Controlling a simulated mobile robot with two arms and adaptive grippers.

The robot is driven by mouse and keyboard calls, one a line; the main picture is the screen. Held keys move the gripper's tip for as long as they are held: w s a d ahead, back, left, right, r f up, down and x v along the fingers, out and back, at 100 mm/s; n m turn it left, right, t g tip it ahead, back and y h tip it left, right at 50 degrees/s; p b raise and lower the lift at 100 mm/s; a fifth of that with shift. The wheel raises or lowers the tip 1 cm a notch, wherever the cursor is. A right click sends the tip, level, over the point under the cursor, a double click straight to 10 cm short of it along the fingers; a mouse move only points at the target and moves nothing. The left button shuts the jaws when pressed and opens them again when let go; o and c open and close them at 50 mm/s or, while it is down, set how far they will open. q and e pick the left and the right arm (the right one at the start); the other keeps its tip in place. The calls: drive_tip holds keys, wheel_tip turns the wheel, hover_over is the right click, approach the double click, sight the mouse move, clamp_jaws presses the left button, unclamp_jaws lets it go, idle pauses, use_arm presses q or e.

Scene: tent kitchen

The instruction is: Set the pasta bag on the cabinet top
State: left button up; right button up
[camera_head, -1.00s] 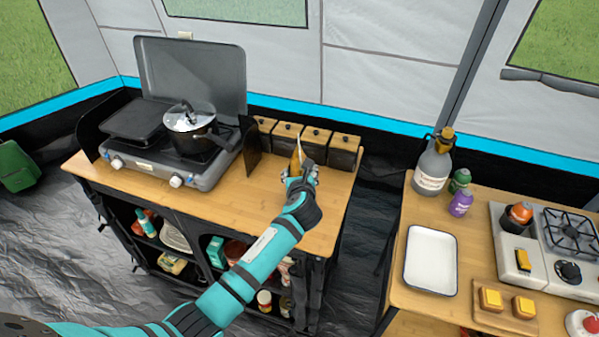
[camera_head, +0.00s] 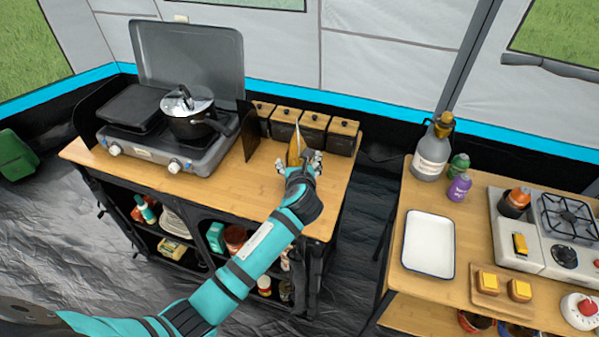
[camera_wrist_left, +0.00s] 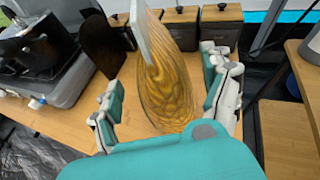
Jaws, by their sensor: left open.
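The pasta bag (camera_wrist_left: 166,85), clear with yellow-brown pasta and a pale top strip, stands on the wooden cabinet top (camera_head: 230,190). In the head view the bag (camera_head: 294,152) is partly hidden behind my left gripper (camera_head: 300,165). In the left wrist view my left gripper (camera_wrist_left: 168,105) is open, with one finger on each side of the bag. A gap shows between the bag and each finger. My right gripper is not in view.
A stove (camera_head: 165,150) with a pot (camera_head: 192,115) stands left on the cabinet top. Several dark canisters with wooden lids (camera_head: 313,130) line the back edge. A second table with a white tray (camera_head: 429,245) is at right. The cabinet top's front middle is clear.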

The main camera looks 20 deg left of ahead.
use_arm(q)
drive_tip(key=v, duration=0.8)
drive_tip(key=shift+s+b, duration=0.3)
drive_tip(key=shift+b, duration=0.05)
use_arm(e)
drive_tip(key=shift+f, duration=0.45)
use_arm(q)
drive_tip(key=shift+d+r, duration=0.1)
